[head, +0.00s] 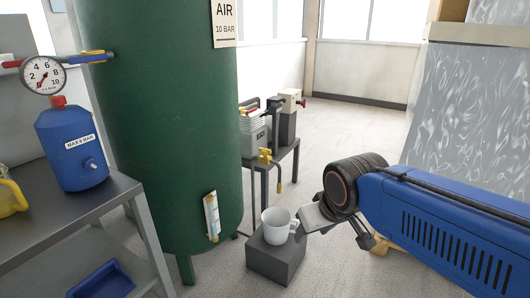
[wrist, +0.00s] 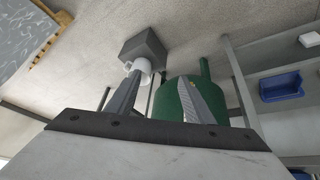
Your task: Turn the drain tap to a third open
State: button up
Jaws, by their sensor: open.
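The drain tap has a yellow handle (head: 265,154) on a short pipe from the right side of the green tank (head: 178,130), with a spout (head: 279,184) pointing down. How far the tap is turned I cannot tell. A white mug (head: 275,227) stands on a dark block (head: 275,260) below the tap. My gripper (wrist: 160,82) is open and empty, its two fingers apart in the wrist view. In the head view it is to the right of the mug, partly hidden by my wrist. In the wrist view the mug (wrist: 141,66) shows behind the left finger, and the tap is not clear.
Behind the tap stands a small table (head: 272,158) with machines. A wrapped stack (head: 465,110) is at right. Floor between is free.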

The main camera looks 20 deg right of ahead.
jog(key=w+d+r+t+h, duration=0.15)
jog(key=w+d, duration=0.25)
jog(key=w, duration=0.5)
jog(key=w+d+t, duration=0.3)
jog(key=w+d, duration=0.1)
jog(key=w, duration=0.6)
jog(key=w+d+r+t+h, duration=0.1)
jog(key=w+d+t, duration=0.1)
jog(key=w+d, duration=0.5)
jog(key=n+t+y, duration=0.4)
jog(key=n+y, duration=0.1)
jog(key=y, duration=0.6)
send_near(268, 153)
jog(key=x, duration=1.2)
jog(key=shift+w+d+f, duration=0.1)
jog(key=shift+w+f, duration=0.05)
jog(key=shift+w, duration=0.05)
jog(key=shift+c, duration=0.6)
jog(key=c, duration=0.9)
